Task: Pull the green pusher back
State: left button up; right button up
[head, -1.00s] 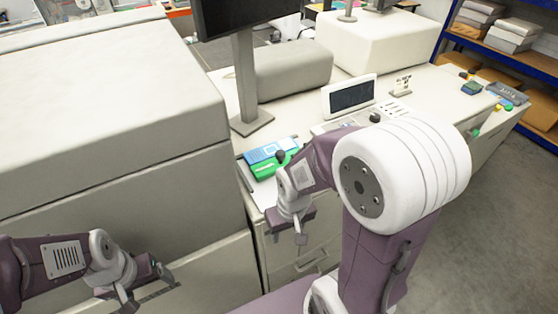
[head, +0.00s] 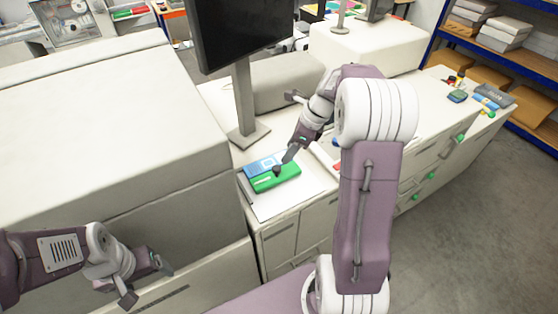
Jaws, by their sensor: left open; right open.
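The green pusher (head: 275,181) is a flat green block with a dark round knob (head: 277,171) on top. It lies on a pale board (head: 285,205) near the counter's front edge, against a blue block (head: 262,164) behind it. My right gripper (head: 292,126) is open, its fingers wide apart. One fingertip appears just beside the knob in the picture; I cannot tell whether it touches. The other finger is further back over the counter. My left gripper (head: 146,281) is open and empty at the lower left, in front of the large pale machine, far from the pusher.
A monitor (head: 237,35) on a stand (head: 249,135) rises behind the pusher. The large pale machine (head: 105,130) fills the left. My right arm hides part of the counter. Small items, including a grey-green device (head: 457,97), lie at the counter's far right.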

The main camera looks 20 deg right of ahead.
aim_at(277, 167)
jog(key=p+x, duration=0.1)
jog(key=x, duration=0.7)
jog(key=shift+a+f+p, duration=0.1)
jog(key=shift+p, duration=0.2)
jog(key=shift+w+a+f, duration=0.1)
jog(key=shift+a+f, duration=0.1)
jog(key=shift+f, duration=0.3)
grip_shut()
dwell(0.5)
